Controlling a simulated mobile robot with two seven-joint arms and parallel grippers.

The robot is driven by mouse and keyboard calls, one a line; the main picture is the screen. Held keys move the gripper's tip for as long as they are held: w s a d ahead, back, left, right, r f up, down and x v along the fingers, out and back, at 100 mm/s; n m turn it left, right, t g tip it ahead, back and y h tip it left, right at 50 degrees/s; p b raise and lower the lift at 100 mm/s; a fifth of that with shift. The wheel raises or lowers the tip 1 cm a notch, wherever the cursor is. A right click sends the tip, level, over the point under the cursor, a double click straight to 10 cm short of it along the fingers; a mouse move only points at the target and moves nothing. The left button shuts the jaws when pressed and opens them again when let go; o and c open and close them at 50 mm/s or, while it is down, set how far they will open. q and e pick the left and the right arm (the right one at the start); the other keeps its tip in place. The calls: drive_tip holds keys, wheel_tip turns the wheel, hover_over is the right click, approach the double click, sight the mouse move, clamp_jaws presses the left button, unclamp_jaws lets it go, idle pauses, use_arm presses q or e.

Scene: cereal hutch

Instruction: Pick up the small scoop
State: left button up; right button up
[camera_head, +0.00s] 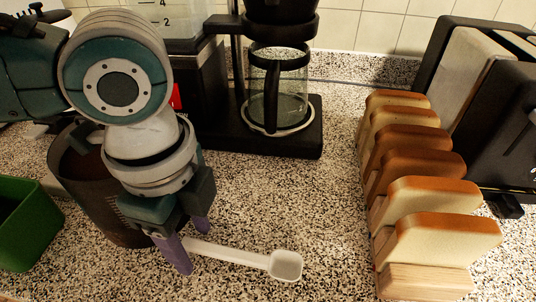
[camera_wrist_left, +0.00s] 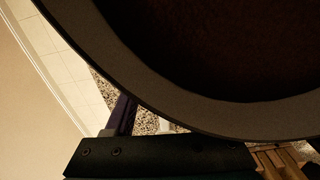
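The small white scoop (camera_head: 286,265) lies on the speckled counter in the head view, bowl to the right and handle to the left. My left gripper (camera_head: 190,245) points down at the handle's left end. Its two purple fingers stand apart, one in front of the handle and one behind, with a gap showing. The near finger hides the handle's tip, and I cannot tell whether either finger touches it. In the left wrist view, one purple finger (camera_wrist_left: 122,115) shows, with a small white patch beside it. My right gripper is in neither view.
A dark round canister (camera_head: 85,185) stands close at the left of my gripper; its rim (camera_wrist_left: 215,112) fills much of the wrist view. A green bin (camera_head: 25,225) is at far left, a coffee maker (camera_head: 305,140) behind, a toast rack (camera_head: 425,280) right. Counter around the scoop is clear.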

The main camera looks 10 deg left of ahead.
use_arm(q)
clamp_jaws()
drive_tip(key=shift+r, duration=0.1)
idle(0.6)
